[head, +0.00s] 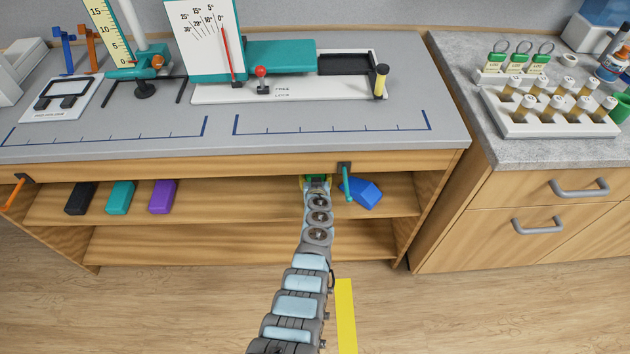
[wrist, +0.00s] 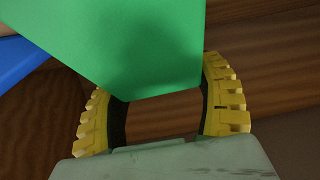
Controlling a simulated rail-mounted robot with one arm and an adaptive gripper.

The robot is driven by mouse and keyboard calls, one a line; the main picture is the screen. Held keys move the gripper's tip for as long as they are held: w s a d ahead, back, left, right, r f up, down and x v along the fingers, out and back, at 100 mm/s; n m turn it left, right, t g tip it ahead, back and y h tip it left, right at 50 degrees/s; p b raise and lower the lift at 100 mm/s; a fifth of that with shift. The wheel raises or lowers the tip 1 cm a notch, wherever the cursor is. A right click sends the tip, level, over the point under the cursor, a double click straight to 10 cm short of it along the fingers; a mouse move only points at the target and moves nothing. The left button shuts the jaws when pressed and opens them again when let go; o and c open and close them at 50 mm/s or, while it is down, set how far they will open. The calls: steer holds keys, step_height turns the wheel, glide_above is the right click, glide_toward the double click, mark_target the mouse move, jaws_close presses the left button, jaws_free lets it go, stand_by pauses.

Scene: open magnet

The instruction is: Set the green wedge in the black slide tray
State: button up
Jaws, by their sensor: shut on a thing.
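The green wedge (wrist: 130,45) fills the top middle of the wrist view, between the two yellow fingers of my gripper (wrist: 158,80), which is shut on it. In the head view my gripper (head: 317,182) is at the upper shelf under the bench top. Only a small green patch of the wedge (head: 316,178) shows there, the rest being hidden by my arm and the bench edge. The black slide tray (head: 345,64) is on the bench top, at the right end of the white base beside the teal block. It looks empty.
A blue wedge-like block (head: 362,193) lies right of my gripper on the shelf (head: 240,205), behind a hanging teal hook (head: 346,182). Black, teal and purple blocks (head: 162,196) lie further left.

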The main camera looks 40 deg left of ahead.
steer(key=shift+w+a, duration=0.1)
steer(key=shift+f, duration=0.1)
steer(key=shift+f, duration=0.15)
steer(key=o, duration=1.1)
steer(key=shift+o, duration=0.2)
steer(key=shift+b, duration=0.3)
